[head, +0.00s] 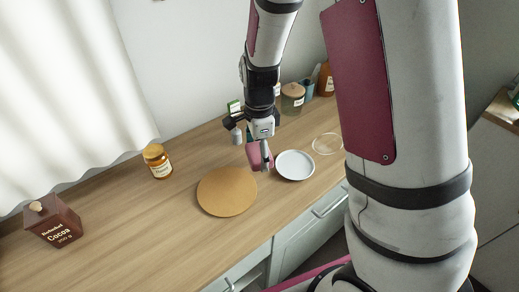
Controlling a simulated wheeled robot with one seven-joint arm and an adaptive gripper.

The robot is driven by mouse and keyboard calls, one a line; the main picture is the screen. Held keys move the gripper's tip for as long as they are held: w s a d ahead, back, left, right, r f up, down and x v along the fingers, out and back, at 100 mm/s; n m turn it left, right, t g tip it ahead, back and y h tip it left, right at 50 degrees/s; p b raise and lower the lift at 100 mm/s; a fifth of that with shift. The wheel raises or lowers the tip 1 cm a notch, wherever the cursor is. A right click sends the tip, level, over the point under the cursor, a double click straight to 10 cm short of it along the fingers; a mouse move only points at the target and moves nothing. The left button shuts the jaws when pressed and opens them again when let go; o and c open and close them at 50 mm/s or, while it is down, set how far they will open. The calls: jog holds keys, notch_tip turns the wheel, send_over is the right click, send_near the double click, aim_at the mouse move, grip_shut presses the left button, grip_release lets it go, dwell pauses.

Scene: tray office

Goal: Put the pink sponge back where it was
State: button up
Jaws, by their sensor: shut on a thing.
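The pink sponge (254,157) is held in my gripper (265,155), which is shut on it. The sponge hangs upright above the wooden counter, between a round tan mat (226,192) and a white plate (295,165). In the head view it lies just above the mat's upper right edge and left of the plate. I cannot tell its exact height above the counter. The gripper's fingers hide part of the sponge's right side.
A honey-coloured jar (157,161) and a brown cocoa box (54,221) stand at the left. A clear round dish (327,144) lies right of the plate. Jars (292,98) and bottles (326,80) stand along the back wall. The counter (125,215) is free left of the mat.

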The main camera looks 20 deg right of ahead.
aim_at(259, 150)
jog(key=w, duration=0.1)
jog(key=w+d, duration=0.1)
jog(key=w, duration=0.2)
jog(key=shift+d+f, duration=0.25)
jog(key=shift+f, duration=1.7)
jog(key=shift+f, duration=0.2)
jog(key=o, duration=1.1)
jog(key=shift+r, duration=0.1)
